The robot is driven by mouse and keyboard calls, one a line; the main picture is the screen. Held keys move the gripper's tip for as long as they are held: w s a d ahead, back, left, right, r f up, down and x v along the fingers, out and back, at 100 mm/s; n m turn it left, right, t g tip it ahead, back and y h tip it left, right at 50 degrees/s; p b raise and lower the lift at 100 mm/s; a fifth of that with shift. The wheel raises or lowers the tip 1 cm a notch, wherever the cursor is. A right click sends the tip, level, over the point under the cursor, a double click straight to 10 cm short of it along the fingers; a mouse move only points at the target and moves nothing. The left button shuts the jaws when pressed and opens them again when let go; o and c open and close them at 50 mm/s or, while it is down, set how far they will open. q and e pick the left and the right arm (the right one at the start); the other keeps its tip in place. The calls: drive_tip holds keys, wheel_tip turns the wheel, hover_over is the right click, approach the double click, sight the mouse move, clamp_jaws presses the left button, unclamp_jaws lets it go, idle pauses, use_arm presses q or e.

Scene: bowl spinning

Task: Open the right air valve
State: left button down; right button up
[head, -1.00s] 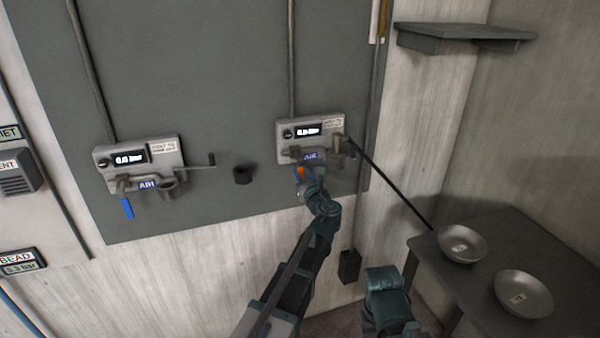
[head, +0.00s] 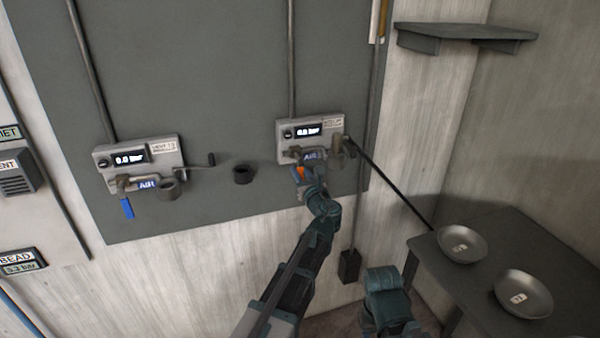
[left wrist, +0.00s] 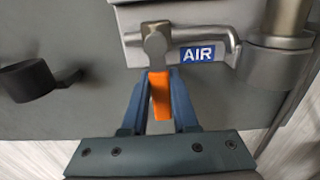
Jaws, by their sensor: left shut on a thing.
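The right air unit (head: 310,138) is a grey box on the dark wall panel, with a display reading 0.0 bar and a blue AIR label (left wrist: 198,54). Its valve handle (left wrist: 160,96) is orange and hangs straight down from a metal pivot (left wrist: 154,44). My left gripper (head: 299,172) is at the handle from below, its two blue fingers shut around it. It also shows in the left wrist view (left wrist: 160,90). My right gripper cannot be made out; a teal part of my right arm shows low in the head view.
The left air unit (head: 138,165) has a blue handle (head: 127,208) hanging down. A dark table (head: 490,255) at the right bears two metal bowls (head: 462,244). A shelf (head: 465,36) is above.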

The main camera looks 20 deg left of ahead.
use_arm(q)
drive_tip(key=shift+s, duration=0.1)
idle(0.5)
drive_tip(key=m, duration=0.2)
drive_tip(key=a+m, duration=0.1)
drive_tip(key=shift+s+a+r+m, duration=0.1)
drive_tip(key=shift+s+r+m, duration=0.1)
drive_tip(key=shift+s+m, duration=0.2)
drive_tip(key=m, duration=0.2)
drive_tip(key=a+m+p, duration=0.1)
drive_tip(key=shift+s+r+m, duration=0.3)
drive_tip(key=shift+r, duration=0.05)
drive_tip(key=m, duration=0.1)
drive_tip(key=r+m+p, duration=0.1)
drive_tip(key=m, duration=0.2)
drive_tip(key=shift+s+a+r+m, duration=0.15)
drive_tip(key=shift+s+a+m, duration=0.15)
drive_tip(key=shift+a, duration=0.1)
drive_tip(key=shift+s+a+r+m+p, duration=0.15)
drive_tip(key=shift+r+m+p, duration=0.25)
drive_tip(key=shift+m, duration=0.65)
drive_tip(key=shift+a+r+m+p, duration=0.1)
drive_tip(key=shift+r+m+p, duration=0.25)
drive_tip(key=shift+m, duration=0.7)
drive_tip(key=c, duration=0.7)
unclamp_jaws()
